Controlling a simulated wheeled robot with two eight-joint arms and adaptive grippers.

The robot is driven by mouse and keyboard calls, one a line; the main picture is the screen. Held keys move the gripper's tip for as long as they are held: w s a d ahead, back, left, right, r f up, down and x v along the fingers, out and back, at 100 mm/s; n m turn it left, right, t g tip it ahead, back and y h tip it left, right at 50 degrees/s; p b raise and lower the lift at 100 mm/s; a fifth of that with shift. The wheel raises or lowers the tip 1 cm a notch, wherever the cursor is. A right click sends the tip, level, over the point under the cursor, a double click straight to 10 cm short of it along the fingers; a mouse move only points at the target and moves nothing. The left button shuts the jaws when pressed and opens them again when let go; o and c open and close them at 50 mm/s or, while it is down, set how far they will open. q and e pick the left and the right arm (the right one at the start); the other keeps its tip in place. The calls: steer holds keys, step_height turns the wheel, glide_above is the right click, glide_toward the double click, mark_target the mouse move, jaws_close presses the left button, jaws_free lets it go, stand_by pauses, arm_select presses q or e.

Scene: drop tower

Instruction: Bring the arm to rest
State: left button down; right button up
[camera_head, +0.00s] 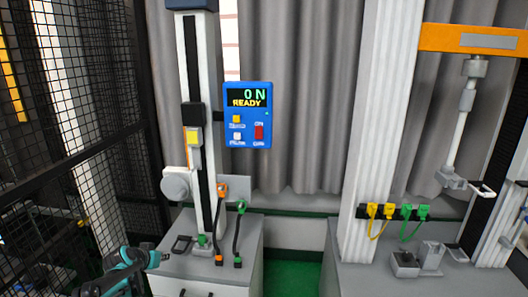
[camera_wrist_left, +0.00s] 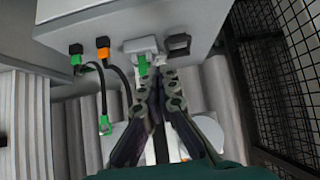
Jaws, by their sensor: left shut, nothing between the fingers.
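My left arm comes in at the bottom left of the head view. Its gripper (camera_head: 160,257) hangs in front of the grey cabinet, near the mesh fence. In the left wrist view the gripper (camera_wrist_left: 156,78) is shut, with nothing between its fingers. There its fingertips show in front of a grey fixture with a green part (camera_wrist_left: 142,64) on the cabinet; I cannot tell how far apart they are. My right gripper is not in view.
A test column (camera_head: 190,60) with a blue panel (camera_head: 247,115) reading "0 N READY" stands on the cabinet (camera_head: 205,275). Orange and green cables hang beside it. A black mesh fence (camera_head: 70,100) is at left. A second bench (camera_head: 440,280) with an orange-topped rig is at right.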

arm_select(q)
steer(key=s+d+r+g, duration=0.1)
steer(key=s+d+r, duration=0.3)
steer(key=s+d, duration=0.35)
steer(key=s+d+r+g, duration=0.1)
steer(key=s+d+r, duration=0.2)
steer(key=s+d, duration=0.5)
steer(key=s+d+f, duration=0.1)
steer(key=s+d, duration=0.1)
steer(key=s, duration=0.7)
steer(key=s+d+f, duration=0.2)
steer(key=s, duration=0.7)
steer(key=shift+s+d+f+n+g+y, duration=0.15)
steer(key=shift+s+d+n+g+y, duration=0.15)
steer(key=shift+n+y, duration=0.1)
steer(key=shift+w, duration=0.1)
